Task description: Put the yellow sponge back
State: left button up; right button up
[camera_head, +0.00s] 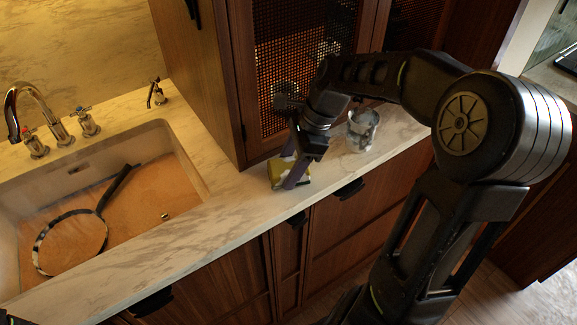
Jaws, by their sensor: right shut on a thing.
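My right gripper (290,176) points down and is shut on the sponge. The fingers cover part of the sponge. I cannot tell whether the sponge touches the counter or is held just above it. My left gripper does not show.
A clear glass (362,130) stands on the counter just right of my right gripper. A sink (140,235) with a round, long-handled pan-like object (70,243) is at left, by a faucet (38,110). A mesh-door cabinet (232,80) rises behind the sponge.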

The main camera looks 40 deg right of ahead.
jog(key=shift+f, duration=0.2)
jog(key=o, duration=1.2)
jog(key=shift+r, duration=0.25)
jog(key=v, duration=1.1)
jog(key=shift+r, duration=0.4)
jog(key=shift+s+d, duration=0.1)
jog(key=shift+d, duration=0.05)
